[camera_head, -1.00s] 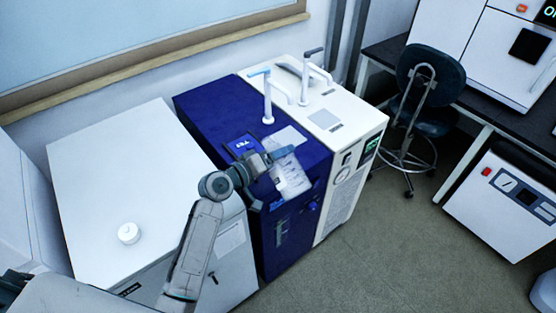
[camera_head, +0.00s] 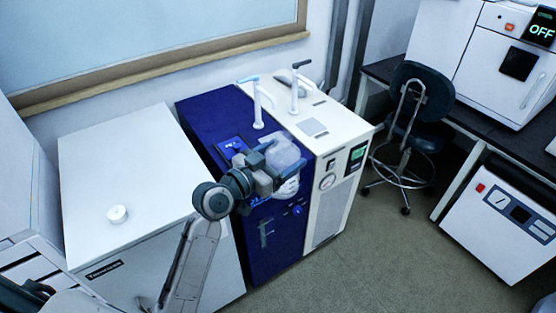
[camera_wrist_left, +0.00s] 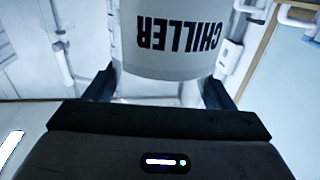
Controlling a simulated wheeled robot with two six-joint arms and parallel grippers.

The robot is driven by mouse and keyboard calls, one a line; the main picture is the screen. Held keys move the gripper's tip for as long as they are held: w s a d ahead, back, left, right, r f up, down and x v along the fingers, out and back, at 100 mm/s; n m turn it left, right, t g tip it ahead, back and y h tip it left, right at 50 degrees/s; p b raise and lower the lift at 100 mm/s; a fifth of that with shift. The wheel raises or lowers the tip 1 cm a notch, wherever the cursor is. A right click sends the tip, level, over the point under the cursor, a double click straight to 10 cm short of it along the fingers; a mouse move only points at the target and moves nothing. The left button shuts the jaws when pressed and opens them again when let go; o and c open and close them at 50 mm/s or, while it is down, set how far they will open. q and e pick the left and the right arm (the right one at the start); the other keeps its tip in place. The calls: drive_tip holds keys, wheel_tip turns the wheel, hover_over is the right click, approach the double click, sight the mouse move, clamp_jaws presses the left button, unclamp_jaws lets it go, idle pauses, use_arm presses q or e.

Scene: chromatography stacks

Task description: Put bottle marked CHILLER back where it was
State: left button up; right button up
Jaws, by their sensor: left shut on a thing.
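My left gripper (camera_head: 268,163) is shut on a translucent pale bottle (camera_head: 285,153). In the head view it holds the bottle in front of the blue and white machines, near their front top edges. In the left wrist view the bottle (camera_wrist_left: 180,62) sits between the two dark fingers, and its CHILLER label reads upside down. The bottle's far end is cut off there. The gripper hides part of the bottle in the head view. My right gripper is not in view.
A blue machine (camera_head: 200,115) and a white machine (camera_head: 340,118) with taps stand side by side. A dark chair (camera_head: 420,95) stands at right. Open floor lies in front.

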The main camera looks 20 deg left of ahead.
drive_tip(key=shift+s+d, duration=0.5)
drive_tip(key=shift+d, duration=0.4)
